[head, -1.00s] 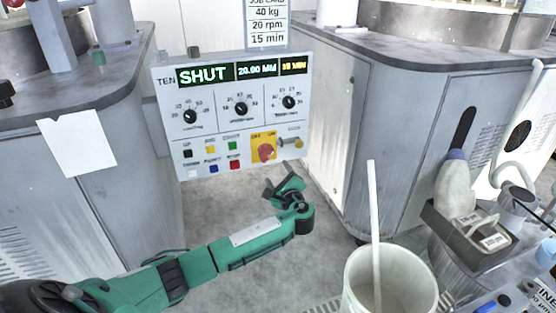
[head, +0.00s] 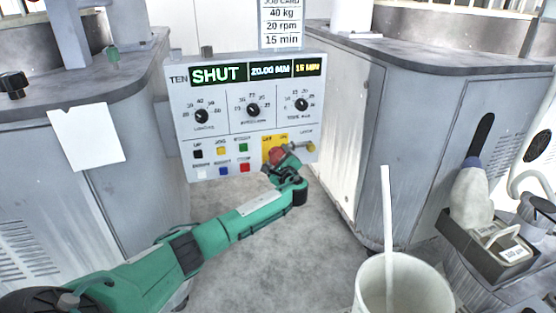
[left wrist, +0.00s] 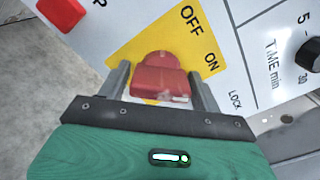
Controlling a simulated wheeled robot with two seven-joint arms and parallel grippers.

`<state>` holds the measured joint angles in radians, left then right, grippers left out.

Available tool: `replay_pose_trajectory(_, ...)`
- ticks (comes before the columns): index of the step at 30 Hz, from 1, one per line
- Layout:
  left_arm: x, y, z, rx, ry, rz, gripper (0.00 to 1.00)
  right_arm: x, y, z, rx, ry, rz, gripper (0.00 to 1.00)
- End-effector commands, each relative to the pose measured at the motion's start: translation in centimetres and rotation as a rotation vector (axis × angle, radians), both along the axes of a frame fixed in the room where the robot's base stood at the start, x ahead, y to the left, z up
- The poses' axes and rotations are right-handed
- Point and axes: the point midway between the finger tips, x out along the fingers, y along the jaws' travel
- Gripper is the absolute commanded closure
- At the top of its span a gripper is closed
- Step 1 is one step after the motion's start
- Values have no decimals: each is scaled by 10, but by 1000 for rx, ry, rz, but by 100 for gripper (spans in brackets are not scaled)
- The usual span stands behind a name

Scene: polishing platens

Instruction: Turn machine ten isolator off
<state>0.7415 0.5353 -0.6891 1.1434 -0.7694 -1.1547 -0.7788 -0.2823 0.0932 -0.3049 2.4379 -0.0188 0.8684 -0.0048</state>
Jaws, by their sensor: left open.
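The machine ten panel (head: 215,125) carries the label TEN and a display reading SHUT, 20.00 MM and 15 MIN. The isolator is a red knob (left wrist: 158,76) on a yellow plate (left wrist: 188,50) marked OFF and ON; the knob also shows in the head view (head: 277,155). My left gripper (left wrist: 160,82) is open, with one finger on each side of the red knob. I cannot tell whether the fingers touch it. In the head view my left gripper (head: 282,160) is at the panel's lower right and partly covers the knob. My right gripper is not in view.
Several push buttons (head: 221,152) sit left of the isolator, and a lock (head: 308,146) sits right of it. Dials (head: 253,110) are above. Grey cabinets (head: 400,120) stand either side. A white bucket (head: 375,290) with a stick is at front right.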

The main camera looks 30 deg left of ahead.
Motion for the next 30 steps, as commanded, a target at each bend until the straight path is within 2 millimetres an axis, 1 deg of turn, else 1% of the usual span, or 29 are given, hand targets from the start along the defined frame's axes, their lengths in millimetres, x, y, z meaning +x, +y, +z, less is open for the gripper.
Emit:
replay_pose_trajectory(4,0,0,0,0,0,0,35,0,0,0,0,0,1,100)
replay_pose_trajectory(9,0,0,0,0,0,0,66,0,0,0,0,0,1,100)
replay_pose_trajectory(20,0,-1,-1,-32,-38,0,66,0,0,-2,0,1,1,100)
replay_pose_trajectory(26,-1,-1,-3,-111,-128,0,66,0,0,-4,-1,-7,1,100)
replay_pose_trajectory(30,0,-2,-4,-191,-220,0,66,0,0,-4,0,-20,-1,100)
